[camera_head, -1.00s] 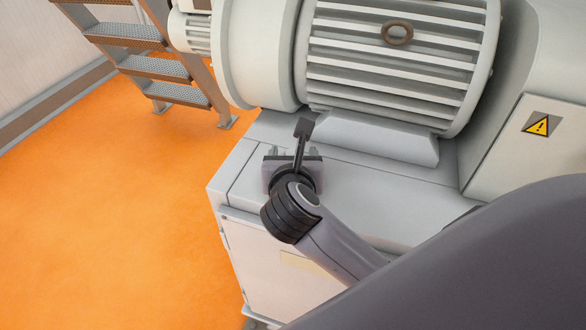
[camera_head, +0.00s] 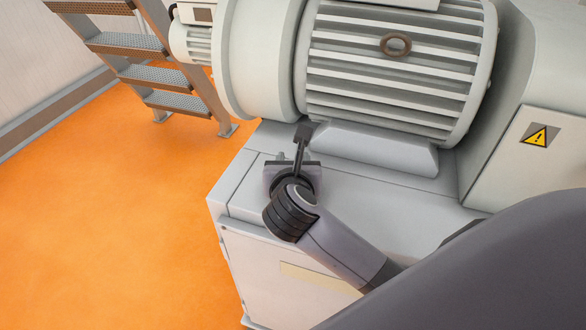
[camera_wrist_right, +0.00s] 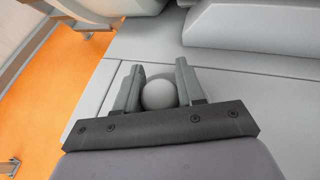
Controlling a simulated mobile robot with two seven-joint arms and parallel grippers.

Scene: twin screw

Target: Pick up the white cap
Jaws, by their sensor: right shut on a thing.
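The white cap (camera_wrist_right: 158,94) shows in the right wrist view as a smooth, round, pale thing between the two grey fingers of my right gripper (camera_wrist_right: 159,76). The fingers are shut on it, one on each side. In the head view my right gripper (camera_head: 294,157) is low over the top of the grey machine base, in front of the motor. The cap is hidden there behind the wrist and gripper. Whether the cap still touches the surface below is hard to tell. My left gripper is not in view.
The large ribbed motor (camera_head: 390,75) stands just behind the gripper on the pale machine base (camera_head: 375,203). A housing with a yellow warning sign (camera_head: 535,136) is at right. Metal steps (camera_head: 160,73) stand at back left. Orange floor (camera_head: 110,220) is open at left.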

